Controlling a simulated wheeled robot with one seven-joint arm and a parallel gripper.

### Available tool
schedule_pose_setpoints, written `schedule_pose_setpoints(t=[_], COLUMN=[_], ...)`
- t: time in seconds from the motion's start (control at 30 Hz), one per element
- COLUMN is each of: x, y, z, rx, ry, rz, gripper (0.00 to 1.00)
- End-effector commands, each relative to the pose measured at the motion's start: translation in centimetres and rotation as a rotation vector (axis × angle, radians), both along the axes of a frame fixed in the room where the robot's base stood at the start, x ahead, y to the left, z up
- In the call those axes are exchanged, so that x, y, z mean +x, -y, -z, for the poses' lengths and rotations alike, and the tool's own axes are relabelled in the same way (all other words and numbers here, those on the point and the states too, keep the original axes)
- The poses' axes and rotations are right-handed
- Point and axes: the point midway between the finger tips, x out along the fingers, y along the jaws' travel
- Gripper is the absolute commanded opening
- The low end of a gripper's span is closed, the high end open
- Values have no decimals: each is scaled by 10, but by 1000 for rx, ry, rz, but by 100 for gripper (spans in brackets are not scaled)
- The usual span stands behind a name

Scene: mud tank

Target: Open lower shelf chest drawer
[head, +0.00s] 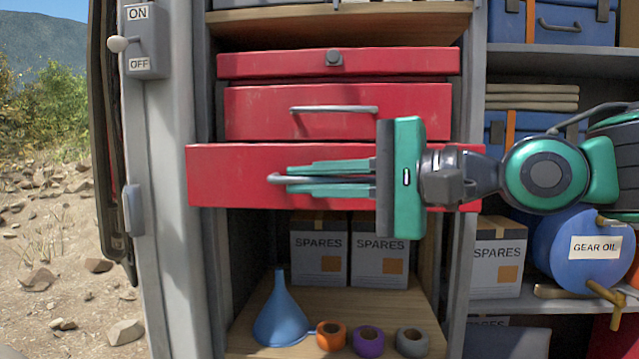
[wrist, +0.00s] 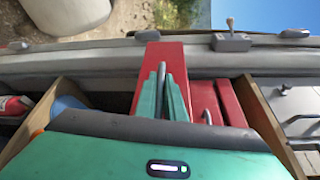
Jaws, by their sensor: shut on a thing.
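The red chest stands on a shelf in the cabinet. Its lower drawer (head: 230,165) looks larger and stands out in front of the closed upper drawer (head: 270,123), so it is at least partly open. In the wrist view the lower drawer's red front (wrist: 148,70) also juts past the rest of the chest. My gripper (head: 290,180) comes in from the right and is shut on the drawer's metal handle (head: 273,178). The handle also shows between the fingers in the wrist view (wrist: 161,75). My gripper and arm hide the right part of the drawer front.
Below the drawer, the wooden shelf (head: 320,308) holds a blue funnel (head: 280,318), tape rolls (head: 367,340) and spares boxes (head: 318,250). A switch (head: 143,42) is on the left post.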

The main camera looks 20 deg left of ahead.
Motion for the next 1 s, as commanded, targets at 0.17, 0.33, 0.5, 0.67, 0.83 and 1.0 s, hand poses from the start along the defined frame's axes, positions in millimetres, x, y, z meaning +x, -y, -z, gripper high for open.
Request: schedule_pose_setpoints(t=[0.17, 0.33, 0.5, 0.67, 0.83, 1.0], x=[0, 0, -1, -4, -9, -14], y=[0, 0, 7, 30, 62, 89], z=[1, 1, 0, -2, -4, -6], rx=[-2, -1, -1, 0, -1, -1], ry=[-2, -1, -1, -2, -2, -2], rz=[0, 0, 1, 4, 3, 2], gripper=[28, 28, 28, 28, 28, 28])
